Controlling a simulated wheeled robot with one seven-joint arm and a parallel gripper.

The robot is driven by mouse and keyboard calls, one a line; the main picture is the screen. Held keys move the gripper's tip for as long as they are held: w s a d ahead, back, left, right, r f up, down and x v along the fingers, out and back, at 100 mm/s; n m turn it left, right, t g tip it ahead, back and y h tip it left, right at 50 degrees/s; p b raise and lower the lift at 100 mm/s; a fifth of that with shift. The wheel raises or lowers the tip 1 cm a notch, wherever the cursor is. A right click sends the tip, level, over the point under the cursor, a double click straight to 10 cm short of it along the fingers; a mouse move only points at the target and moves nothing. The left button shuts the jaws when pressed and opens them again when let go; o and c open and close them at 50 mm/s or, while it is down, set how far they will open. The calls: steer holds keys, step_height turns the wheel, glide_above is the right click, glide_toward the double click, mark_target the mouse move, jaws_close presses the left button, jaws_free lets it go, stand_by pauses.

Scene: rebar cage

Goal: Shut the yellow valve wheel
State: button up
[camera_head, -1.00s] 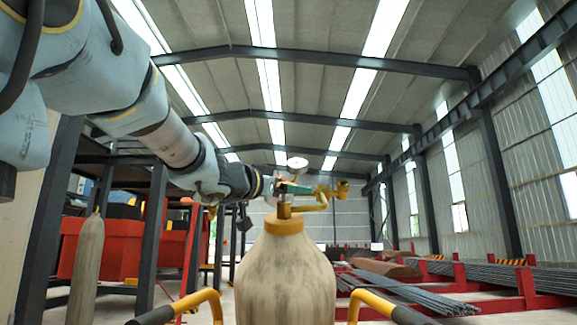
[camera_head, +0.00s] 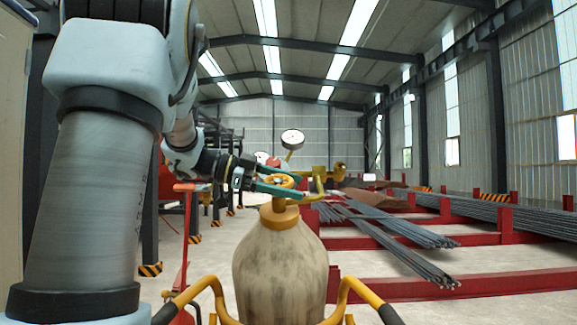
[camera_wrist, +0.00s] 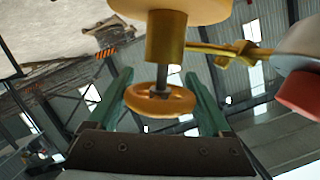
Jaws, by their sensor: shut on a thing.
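The yellow valve wheel (camera_head: 284,181) sits on top of a worn, beige gas cylinder (camera_head: 279,268) with a yellow collar. My gripper (camera_head: 299,187) reaches in from the left, with its green fingers on either side of the wheel. In the wrist view, the wheel (camera_wrist: 160,100) is a small orange-yellow ring on a dark stem, and my gripper (camera_wrist: 158,72) is shut on it, one finger along each side. The yellow valve body (camera_wrist: 166,40) stands beyond the wheel, with a side pipe going right.
A round white gauge (camera_head: 292,139) stands just behind the valve. Yellow handle bars (camera_head: 347,291) flank the cylinder low down. Red racks with rebar bundles (camera_head: 400,228) lie to the right.

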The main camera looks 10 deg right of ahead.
mark_target(274, 178)
steer(key=m+g+y+p, duration=0.1)
steer(key=m+g+p, duration=0.1)
steer(key=m+g+y+p, duration=0.1)
steer(key=g+y+p, duration=0.1)
steer(key=shift+s+m, duration=0.35)
steer(key=shift+m, duration=0.05)
steer(key=shift+s+a+f+m+g+y+p, duration=0.1)
steer(key=shift+f+m+g+y+p, duration=0.1)
steer(key=shift+m+g+y+p, duration=0.35)
steer(key=shift+s+a+f+m+g+y+p, duration=0.1)
steer(key=shift+f+m+g+y+p, duration=0.05)
steer(key=shift+m+g+y+p, duration=0.35)
steer(key=o, duration=1.2)
steer(key=shift+c, duration=0.2)
steer(key=shift+a, duration=0.1)
steer(key=v, duration=0.7)
steer(key=shift+w+r+p, duration=0.15)
steer(key=shift+w+p, duration=0.05)
steer(key=shift+p, duration=0.15)
steer(key=shift+a, duration=0.1)
